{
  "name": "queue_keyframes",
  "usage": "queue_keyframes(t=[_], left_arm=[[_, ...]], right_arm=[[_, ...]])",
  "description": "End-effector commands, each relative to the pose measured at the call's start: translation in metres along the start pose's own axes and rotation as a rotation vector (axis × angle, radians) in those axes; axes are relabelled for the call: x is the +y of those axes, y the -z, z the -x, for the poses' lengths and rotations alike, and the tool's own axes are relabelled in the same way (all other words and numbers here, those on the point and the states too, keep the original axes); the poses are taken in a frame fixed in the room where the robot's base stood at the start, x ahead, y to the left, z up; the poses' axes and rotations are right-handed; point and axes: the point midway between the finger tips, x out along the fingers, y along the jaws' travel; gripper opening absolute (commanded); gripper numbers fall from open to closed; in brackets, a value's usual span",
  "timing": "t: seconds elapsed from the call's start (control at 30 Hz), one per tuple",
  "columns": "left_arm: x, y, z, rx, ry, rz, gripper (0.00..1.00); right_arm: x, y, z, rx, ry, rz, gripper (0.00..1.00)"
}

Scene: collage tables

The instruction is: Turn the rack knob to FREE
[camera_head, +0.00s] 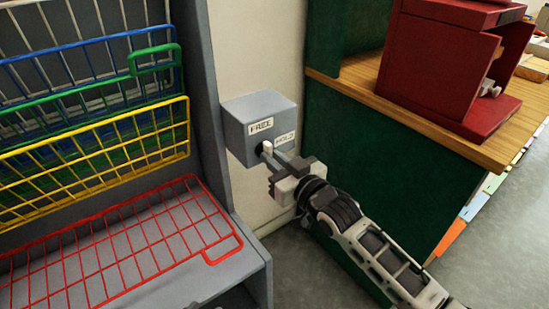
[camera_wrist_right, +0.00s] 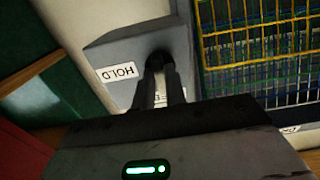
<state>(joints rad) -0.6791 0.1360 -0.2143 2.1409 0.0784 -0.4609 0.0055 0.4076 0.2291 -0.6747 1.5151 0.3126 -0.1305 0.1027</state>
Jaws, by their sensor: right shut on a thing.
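A grey box (camera_head: 245,126) is fixed to the side of the rack, with a FREE label (camera_head: 261,125) on its front and a HOLD label (camera_head: 284,139) lower and to the right. The rack knob (camera_head: 267,147) sits on the box front between the labels, mostly covered by my gripper. My right gripper (camera_head: 271,155) is shut on the knob, reaching it from the lower right. In the right wrist view the fingers close around the dark knob (camera_wrist_right: 159,60). The HOLD label (camera_wrist_right: 118,72) is clear there, and the FREE label is mostly hidden behind the fingers. I cannot tell which way the knob points. My left gripper is out of view.
The grey rack (camera_head: 218,160) holds blue, green, yellow and red wire shelves; the red shelf (camera_head: 120,245) lies lowest and sticks out. A green cabinet with a wooden top (camera_head: 440,120) and a red box-like machine (camera_head: 435,70) stand to the right. Grey floor lies between.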

Motion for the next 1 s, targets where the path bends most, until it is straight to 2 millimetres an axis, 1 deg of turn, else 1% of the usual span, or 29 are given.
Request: queue_keyframes(t=[0.37,0.4,0.43,0.47,0.77,0.87,0.97,1.0], left_arm=[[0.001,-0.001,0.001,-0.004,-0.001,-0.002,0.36],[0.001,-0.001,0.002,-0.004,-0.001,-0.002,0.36],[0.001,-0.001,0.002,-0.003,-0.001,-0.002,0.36],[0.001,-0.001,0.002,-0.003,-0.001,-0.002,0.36],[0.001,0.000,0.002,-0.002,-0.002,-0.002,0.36],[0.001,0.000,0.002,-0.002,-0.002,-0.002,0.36],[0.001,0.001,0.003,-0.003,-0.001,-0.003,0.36],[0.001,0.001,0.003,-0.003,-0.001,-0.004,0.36]], right_arm=[[0.000,-0.001,0.000,-0.002,-0.001,0.009,0.00],[0.000,-0.001,0.000,-0.002,0.000,0.009,0.24],[0.000,-0.001,0.000,-0.002,0.000,0.009,0.32],[0.000,-0.001,0.000,-0.002,0.000,0.008,0.35],[0.000,-0.001,0.002,-0.001,0.000,0.005,0.35],[0.001,-0.001,0.010,-0.002,-0.001,0.005,0.35],[0.000,-0.001,0.026,-0.002,0.000,0.005,0.35],[0.000,-0.001,0.035,-0.003,0.000,0.005,0.35]])
